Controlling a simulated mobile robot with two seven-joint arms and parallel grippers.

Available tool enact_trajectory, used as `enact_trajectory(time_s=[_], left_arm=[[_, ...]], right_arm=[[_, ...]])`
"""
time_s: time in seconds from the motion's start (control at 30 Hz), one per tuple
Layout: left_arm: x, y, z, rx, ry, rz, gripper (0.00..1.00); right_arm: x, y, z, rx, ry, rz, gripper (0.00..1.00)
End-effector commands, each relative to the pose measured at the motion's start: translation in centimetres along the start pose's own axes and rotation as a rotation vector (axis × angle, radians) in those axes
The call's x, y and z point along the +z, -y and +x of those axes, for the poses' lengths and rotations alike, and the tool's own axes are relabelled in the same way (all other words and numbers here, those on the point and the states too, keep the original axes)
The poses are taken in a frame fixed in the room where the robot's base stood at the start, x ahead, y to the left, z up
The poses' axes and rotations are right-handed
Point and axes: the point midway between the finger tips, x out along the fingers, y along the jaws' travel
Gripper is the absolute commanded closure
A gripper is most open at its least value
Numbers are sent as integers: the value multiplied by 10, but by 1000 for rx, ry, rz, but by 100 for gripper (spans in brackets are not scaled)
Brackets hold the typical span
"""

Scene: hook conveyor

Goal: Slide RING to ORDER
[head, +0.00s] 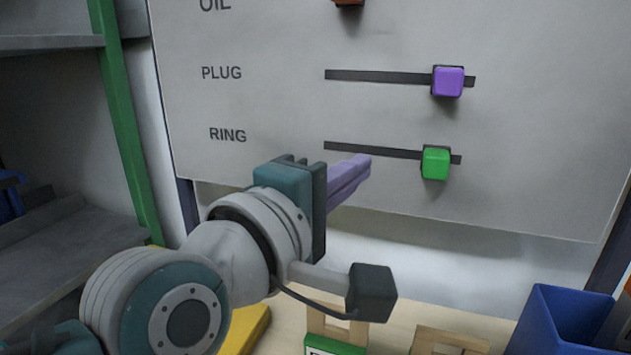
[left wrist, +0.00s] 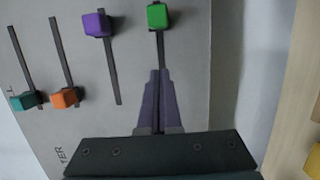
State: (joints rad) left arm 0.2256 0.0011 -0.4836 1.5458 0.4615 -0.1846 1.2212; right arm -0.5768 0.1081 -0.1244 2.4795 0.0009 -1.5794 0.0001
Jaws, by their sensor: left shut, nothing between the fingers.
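The RING label (head: 228,135) stands on a grey upright board, with a dark horizontal slot (head: 375,150) to its right. A green knob (head: 435,163) sits near the right end of this slot. In the left wrist view the green knob (left wrist: 157,15) is at the far end of its slot, ahead of the fingertips. My left gripper (head: 363,163) is shut and empty; its purple fingers lie over or just below the slot, left of the knob and apart from it. The gripper also shows in the left wrist view (left wrist: 160,75). No ORDER label is readable. My right gripper is not in view.
Above the RING row, a purple knob (head: 447,82) sits on the PLUG slot. An orange knob (left wrist: 65,97) and a teal knob (left wrist: 24,100) sit on other slots. Below are a blue bin (head: 560,318), wooden pieces (head: 450,340) and a yellow object (head: 244,329).

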Motion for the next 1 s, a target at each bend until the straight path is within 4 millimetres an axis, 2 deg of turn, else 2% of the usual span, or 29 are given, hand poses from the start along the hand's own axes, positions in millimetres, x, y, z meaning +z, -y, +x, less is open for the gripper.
enact_trajectory(time_s=[0.1,0.3,0.5,0.83,0.93,1.0], left_arm=[[-1,1,-26,-3,-2,0,100],[-1,1,-54,-2,-1,1,100],[-1,0,-64,-1,-1,1,100],[0,0,-65,-10,0,14,100],[2,8,-75,-85,11,107,100],[3,20,-91,-197,35,242,100]], right_arm=[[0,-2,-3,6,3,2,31],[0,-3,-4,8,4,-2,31],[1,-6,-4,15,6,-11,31],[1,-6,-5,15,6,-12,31],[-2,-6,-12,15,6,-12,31],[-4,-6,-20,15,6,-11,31]])
